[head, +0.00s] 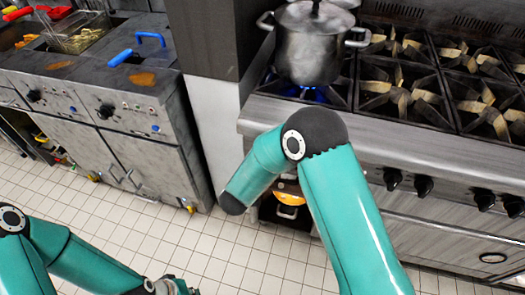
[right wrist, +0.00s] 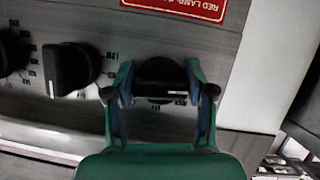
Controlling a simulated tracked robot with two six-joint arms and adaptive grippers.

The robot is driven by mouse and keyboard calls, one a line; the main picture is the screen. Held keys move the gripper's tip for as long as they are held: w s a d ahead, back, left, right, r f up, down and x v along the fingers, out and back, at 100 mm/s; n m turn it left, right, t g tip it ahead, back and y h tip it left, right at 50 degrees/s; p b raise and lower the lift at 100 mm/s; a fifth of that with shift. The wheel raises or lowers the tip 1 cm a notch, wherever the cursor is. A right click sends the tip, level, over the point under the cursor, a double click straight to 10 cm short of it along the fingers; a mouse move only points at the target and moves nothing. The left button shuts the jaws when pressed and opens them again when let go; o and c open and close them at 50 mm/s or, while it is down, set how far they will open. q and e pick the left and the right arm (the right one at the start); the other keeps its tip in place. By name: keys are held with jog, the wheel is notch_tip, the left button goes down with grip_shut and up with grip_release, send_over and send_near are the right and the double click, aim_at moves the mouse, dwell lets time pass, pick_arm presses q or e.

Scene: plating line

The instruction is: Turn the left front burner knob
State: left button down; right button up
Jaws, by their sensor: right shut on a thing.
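In the right wrist view my right gripper (right wrist: 160,92) is shut on a black stove knob (right wrist: 160,75), one finger at each side. The knob's grip bar lies crosswise, with its pale mark level, while the neighbouring knob (right wrist: 70,68) has its mark upright. In the head view my right arm hides this gripper and the held knob. A blue flame (head: 312,95) burns at the left front burner under a steel pot (head: 308,48). My left gripper (head: 168,286) is at the bottom edge, partly cut off, far from the stove; its fingers are unclear.
More black knobs (head: 424,187) line the stove front (head: 450,165) to the right. A red label (right wrist: 190,8) is on the panel. A fryer unit (head: 90,95) stands at the left. The tiled floor (head: 150,215) between is clear.

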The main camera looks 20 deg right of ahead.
jog(key=shift+w+r+n+h+p, duration=0.3)
jog(key=shift+r+n+h+p, duration=0.3)
jog(key=shift+n+p, duration=0.15)
jog(key=o, duration=1)
jog(key=shift+f, duration=0.15)
jog(key=shift+o, duration=0.6)
jog(key=shift+s+f, duration=0.1)
jog(key=shift+f, duration=0.05)
jog(key=v, duration=1.2)
